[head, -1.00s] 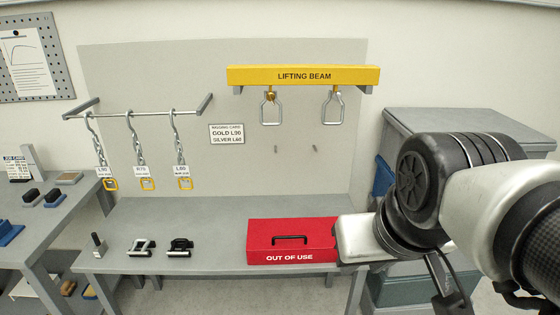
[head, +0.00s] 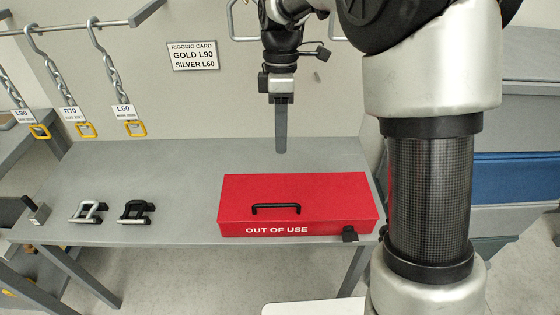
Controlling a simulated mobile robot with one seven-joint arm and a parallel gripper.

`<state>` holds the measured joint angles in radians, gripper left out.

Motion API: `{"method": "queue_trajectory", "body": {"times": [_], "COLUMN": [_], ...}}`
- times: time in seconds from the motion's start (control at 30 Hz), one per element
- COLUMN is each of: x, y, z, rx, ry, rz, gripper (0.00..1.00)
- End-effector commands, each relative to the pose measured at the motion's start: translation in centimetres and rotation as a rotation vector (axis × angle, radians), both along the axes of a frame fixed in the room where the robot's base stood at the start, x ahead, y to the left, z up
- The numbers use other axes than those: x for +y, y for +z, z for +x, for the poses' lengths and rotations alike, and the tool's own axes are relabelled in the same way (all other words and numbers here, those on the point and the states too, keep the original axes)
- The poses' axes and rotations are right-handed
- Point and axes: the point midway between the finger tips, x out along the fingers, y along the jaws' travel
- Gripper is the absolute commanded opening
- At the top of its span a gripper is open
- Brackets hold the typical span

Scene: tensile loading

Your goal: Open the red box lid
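The red box (head: 341,196) stands on the grey table at the right of the middle. Its lid is closed, with a black handle (head: 276,208) on top and "OUT OF USE" on the front. A small black latch-like part (head: 349,234) shows at its front right corner. My gripper (head: 281,146) points down above and behind the box, apart from it. Its fingers show edge-on as one narrow grey strip, so I cannot tell whether they are open. I see nothing held.
Silver (head: 88,211) and black (head: 135,211) shackle-like pieces lie on the table (head: 180,170) left of the box. Chains (head: 50,65) with tags hang from a rail at the left. A rigging card (head: 193,56) is on the back panel. The table between the shackles and the box is clear.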

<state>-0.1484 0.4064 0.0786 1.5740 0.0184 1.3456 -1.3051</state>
Motion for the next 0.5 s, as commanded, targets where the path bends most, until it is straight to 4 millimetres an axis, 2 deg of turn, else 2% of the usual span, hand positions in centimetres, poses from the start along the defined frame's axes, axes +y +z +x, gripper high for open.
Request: {"method": "queue_trajectory", "body": {"times": [0.17,0.27,0.5], "x": [0.2,0.1,0.2], "y": [-1.5,-3.2,-8.4], "z": [-0.1,-0.5,-1.6], "rx": [0.010,0.011,0.011], "ry": [0.018,0.017,0.016], "rz": [0.002,0.002,0.001], "gripper": [0.28,0.28,0.28]}}
